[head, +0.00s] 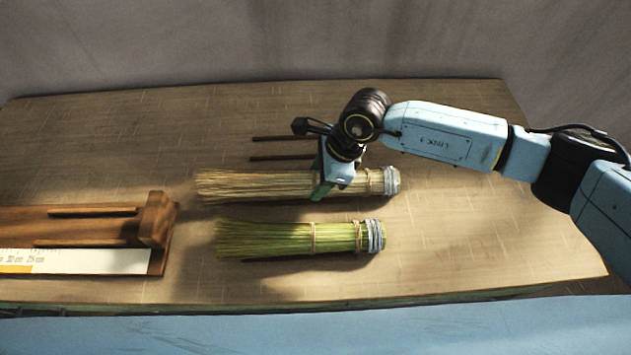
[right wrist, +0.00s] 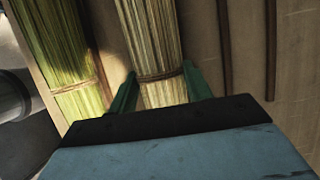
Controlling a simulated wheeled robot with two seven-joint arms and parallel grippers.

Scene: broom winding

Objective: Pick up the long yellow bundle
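The long yellow bundle (head: 245,186) is a straw-coloured broom bundle lying left to right on the table, with grey binding at its right end. My right gripper (head: 322,190) is down over it, right of its middle. The bundle appears to rest on the table. My left gripper is not in view.
A green bundle (head: 285,238) lies parallel in front; it also shows in the right wrist view (right wrist: 62,50). Two thin dark rods (head: 283,139) lie behind. A wooden fixture (head: 80,225) with a ruler strip (head: 90,262) stands at left. The table's right side is clear.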

